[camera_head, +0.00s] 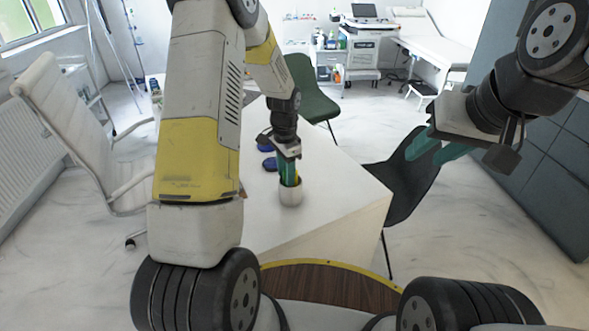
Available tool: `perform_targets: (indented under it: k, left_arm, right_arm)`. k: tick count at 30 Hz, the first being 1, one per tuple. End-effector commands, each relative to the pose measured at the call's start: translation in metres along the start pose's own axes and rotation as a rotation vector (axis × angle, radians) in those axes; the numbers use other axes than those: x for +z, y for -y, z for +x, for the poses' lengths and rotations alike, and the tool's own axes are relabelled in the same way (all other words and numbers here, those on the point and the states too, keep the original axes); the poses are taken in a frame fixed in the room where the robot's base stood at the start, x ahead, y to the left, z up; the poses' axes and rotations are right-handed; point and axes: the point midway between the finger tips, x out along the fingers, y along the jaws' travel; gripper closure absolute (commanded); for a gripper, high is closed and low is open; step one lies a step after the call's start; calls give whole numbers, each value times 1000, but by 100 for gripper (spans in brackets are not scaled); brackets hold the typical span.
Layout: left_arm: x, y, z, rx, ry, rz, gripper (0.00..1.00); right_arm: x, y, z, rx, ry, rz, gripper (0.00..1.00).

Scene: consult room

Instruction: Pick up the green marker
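A small pale cup (290,196) stands on the white table (335,195). My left gripper (288,178) points down at the cup's mouth, with its teal fingers at or inside the rim. Something yellow shows at the cup's right inner edge. I cannot tell a green marker apart from the teal fingers, and most of the cup's contents are hidden. Whether the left fingers are closed on anything cannot be seen. My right gripper (432,152) is open and empty, with its teal fingers apart, in the air right of the table near the dark chair.
Two blue round items (269,163) lie on the table beside my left gripper. A dark chair (405,185) stands at the table's right, a green chair (308,95) behind it, and a white chair (85,135) at left. The table's front right area is bare.

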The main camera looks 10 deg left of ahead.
Motion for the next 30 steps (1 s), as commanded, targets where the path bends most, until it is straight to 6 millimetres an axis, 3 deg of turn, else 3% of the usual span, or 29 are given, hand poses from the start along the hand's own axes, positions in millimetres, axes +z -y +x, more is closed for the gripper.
perform_targets:
  k: [1,6,20,26,30]
  left_arm:
    - [0,0,0,0,0,0,71]
    - [0,0,0,0,0,0,100]
    - [-1,0,-6,-2,-2,0,100]
    - [-1,1,-31,-3,-3,0,100]
    - [-1,1,-58,-4,-4,0,100]
  right_arm:
    - [0,0,0,0,0,0,64]
    - [0,0,0,0,0,0,64]
    - [0,0,0,0,0,0,64]
    - [0,0,0,0,0,0,64]
    - [0,0,0,0,0,0,64]
